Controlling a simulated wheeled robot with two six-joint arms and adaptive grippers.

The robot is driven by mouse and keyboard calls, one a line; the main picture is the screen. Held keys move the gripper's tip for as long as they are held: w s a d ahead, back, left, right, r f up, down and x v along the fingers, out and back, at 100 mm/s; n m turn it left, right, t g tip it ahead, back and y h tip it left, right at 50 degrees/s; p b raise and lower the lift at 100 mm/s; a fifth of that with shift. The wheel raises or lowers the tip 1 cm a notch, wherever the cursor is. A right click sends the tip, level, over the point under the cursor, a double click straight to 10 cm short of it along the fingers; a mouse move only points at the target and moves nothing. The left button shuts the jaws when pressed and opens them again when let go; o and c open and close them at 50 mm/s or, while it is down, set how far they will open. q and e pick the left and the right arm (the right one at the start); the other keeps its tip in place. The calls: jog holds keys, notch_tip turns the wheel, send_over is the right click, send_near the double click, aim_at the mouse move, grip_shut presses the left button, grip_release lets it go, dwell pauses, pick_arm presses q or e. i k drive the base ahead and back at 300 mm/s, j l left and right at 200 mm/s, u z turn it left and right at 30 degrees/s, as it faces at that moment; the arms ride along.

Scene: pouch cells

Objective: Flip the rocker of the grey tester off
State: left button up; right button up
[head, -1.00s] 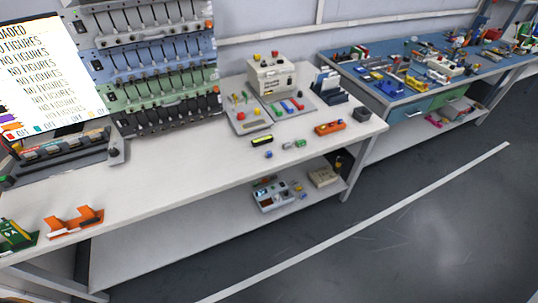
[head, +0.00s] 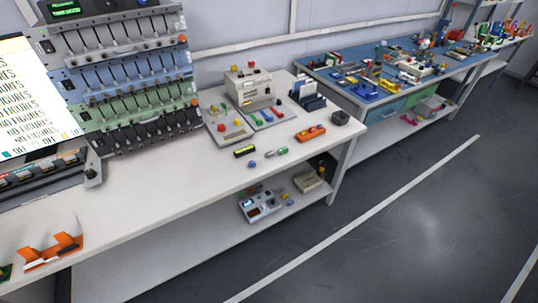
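A grey box with a small screen and coloured parts on top (head: 262,206) sits on the lower shelf of the white bench; it may be the grey tester. A cream-grey box with red and yellow knobs (head: 250,90) stands on the bench top near the wall. A tall rack with grey, blue, green and black rows of slots (head: 130,75) stands at the left, with small green displays at its top. Neither of my grippers is in view.
The white bench top (head: 165,185) is mostly clear at its front. An orange holder (head: 52,252) lies at the left; small coloured parts and an orange block (head: 311,133) lie at the right. A blue-topped bench (head: 325,72) stands beyond. Grey floor (head: 400,230) is open in front.

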aim_at(48, 48)
jog(key=k+j, duration=0.1)
jog(key=j, duration=0.35)
jog(key=k+j, duration=0.15)
jog(key=j, duration=0.25)
jog(key=k+j, duration=0.1)
jog(key=j, duration=0.35)
jog(key=k+j, duration=0.15)
jog(key=j, duration=0.25)
jog(key=k+j, duration=0.1)
jog(key=j, duration=0.35)
jog(key=k+j, duration=0.15)
jog(key=j, duration=0.25)
jog(key=k+j, duration=0.1)
jog(key=j, duration=0.35)
